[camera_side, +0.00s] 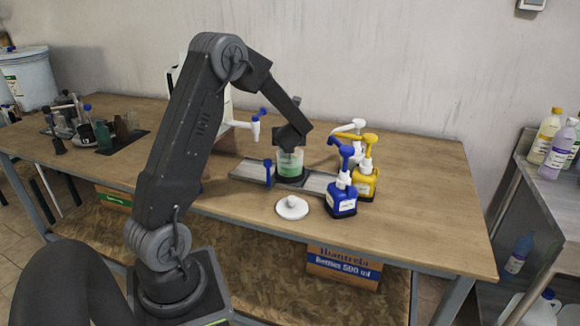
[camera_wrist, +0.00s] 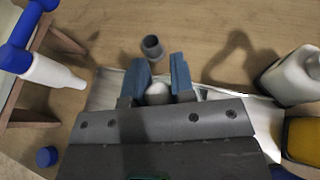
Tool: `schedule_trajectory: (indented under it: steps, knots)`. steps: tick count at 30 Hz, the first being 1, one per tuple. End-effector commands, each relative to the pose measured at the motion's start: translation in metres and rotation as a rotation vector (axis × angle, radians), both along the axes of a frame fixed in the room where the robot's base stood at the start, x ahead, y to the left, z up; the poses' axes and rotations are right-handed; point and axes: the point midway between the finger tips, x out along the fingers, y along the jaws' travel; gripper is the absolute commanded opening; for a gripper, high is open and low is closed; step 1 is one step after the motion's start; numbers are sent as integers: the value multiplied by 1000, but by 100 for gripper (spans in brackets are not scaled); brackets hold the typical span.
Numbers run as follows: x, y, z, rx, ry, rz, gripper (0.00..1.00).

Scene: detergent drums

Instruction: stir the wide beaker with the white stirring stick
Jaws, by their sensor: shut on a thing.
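My gripper (camera_side: 291,146) is over the middle of the bench in the side view, right above a wide clear beaker (camera_side: 291,164) with pale green contents. In the wrist view my gripper's two blue-grey fingers (camera_wrist: 160,75) are closed around a small white rounded piece (camera_wrist: 157,93), which looks like the end of the white stirring stick. The rest of the stick is hidden, so I cannot tell whether it is inside the beaker. The beaker stands on a grey tray (camera_side: 247,171), and its top is covered by my gripper in the side view.
Blue (camera_side: 341,200) and yellow (camera_side: 364,186) pump bottles stand close on the right. A white knobbed disc (camera_side: 292,208) lies in front. A small grey cup (camera_wrist: 152,47) shows beyond the fingers in the wrist view. The bench's right end is clear.

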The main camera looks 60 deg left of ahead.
Motion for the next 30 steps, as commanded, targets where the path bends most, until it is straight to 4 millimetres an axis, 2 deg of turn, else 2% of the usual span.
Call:
schedule_trajectory:
  steps: [10, 24, 30]
  knots:
    - [-2, 1, 4, 1, -3, 0, 0]
    - [-2, 2, 57, 1, -4, 1, 0]
    - [-2, 1, 71, 1, 0, 0, 0]
